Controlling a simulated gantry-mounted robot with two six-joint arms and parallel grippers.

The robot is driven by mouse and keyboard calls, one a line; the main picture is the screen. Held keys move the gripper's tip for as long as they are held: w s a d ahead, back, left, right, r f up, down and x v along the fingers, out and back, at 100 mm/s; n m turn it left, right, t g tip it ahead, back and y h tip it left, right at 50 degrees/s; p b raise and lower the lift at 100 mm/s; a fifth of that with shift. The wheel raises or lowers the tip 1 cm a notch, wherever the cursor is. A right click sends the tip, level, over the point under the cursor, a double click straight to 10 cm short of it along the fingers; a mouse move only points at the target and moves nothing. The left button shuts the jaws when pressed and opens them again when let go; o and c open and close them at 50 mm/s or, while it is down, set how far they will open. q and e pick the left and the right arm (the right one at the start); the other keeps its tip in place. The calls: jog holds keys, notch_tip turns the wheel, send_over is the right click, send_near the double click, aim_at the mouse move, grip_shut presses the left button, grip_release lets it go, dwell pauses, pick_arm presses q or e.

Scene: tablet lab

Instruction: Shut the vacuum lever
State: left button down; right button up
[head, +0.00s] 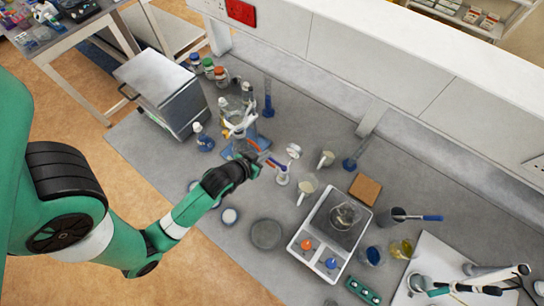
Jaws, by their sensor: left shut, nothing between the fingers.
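My left gripper (257,168) is shut and empty, low over the bench in the middle of the head view. Just beyond it stands a glass filtering flask (240,128) with a white top, on a blue mat (226,153). An orange-red tube (251,147) runs from the flask towards a small white valve post (283,178) with a round white top, right of my gripper. A thin blue and reddish piece beside the post may be the vacuum lever; it is too small to tell its position. My gripper is close to it; contact cannot be told.
A balance (309,249) with a beaker stands to the right, near a brown block (365,188). A grey box (162,87) and several capped bottles stand behind. A round grey disc (266,234) lies in front. A white board (440,258) is at the right.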

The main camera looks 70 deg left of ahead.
aim_at(272, 159)
pick_arm(q)
jog(key=b+x, duration=0.1)
jog(key=x, duration=0.8)
jog(key=s+d+f, duration=0.2)
jog(key=s, duration=0.1)
pick_arm(e)
jog(key=shift+f, duration=0.35)
pick_arm(q)
jog(key=shift+a, duration=0.15)
